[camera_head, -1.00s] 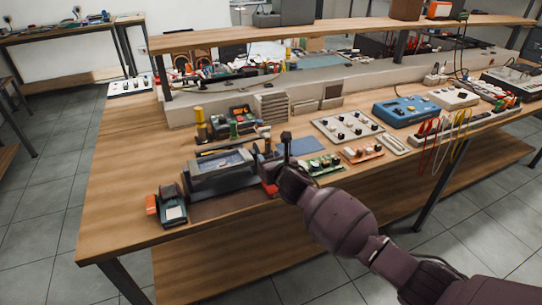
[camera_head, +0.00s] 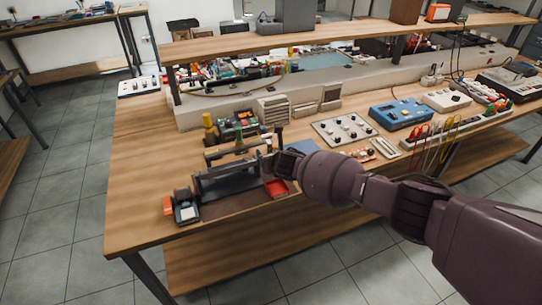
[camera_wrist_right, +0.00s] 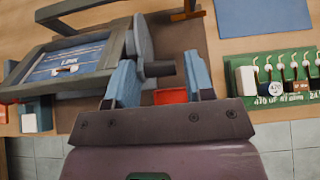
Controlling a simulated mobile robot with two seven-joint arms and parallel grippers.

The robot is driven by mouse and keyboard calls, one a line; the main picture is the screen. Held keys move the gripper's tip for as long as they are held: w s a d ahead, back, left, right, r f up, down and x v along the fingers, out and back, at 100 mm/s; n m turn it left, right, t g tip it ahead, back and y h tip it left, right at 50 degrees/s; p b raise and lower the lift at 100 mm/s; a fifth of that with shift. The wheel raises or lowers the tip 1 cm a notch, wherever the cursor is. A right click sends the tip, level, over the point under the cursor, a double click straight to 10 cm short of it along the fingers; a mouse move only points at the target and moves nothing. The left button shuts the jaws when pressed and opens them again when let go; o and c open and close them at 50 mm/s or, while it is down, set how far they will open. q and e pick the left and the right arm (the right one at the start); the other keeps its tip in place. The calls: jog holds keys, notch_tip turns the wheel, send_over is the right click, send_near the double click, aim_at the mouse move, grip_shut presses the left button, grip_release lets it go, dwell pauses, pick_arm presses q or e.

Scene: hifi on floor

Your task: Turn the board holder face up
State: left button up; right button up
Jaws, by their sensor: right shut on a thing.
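The board holder (camera_head: 230,180) stands on a brown mat near the front left of the bench. In the head view its frame looks dark and tilted, and the board's face does not show clearly. My left gripper is in no view.
A red tray (camera_head: 276,188) lies just below my right gripper. A soldering-type unit (camera_head: 186,208) stands left of the holder. A green circuit board (camera_wrist_right: 275,75) is at the right, and bottles and tools stand behind. The bench's front edge is close.

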dwell(0.4)
jog(key=o, duration=1)
jog(key=shift+s+r, duration=0.1)
jog(key=shift+r, duration=0.05)
jog(key=shift+v, duration=5.25)
jog(key=shift+d, duration=0.1)
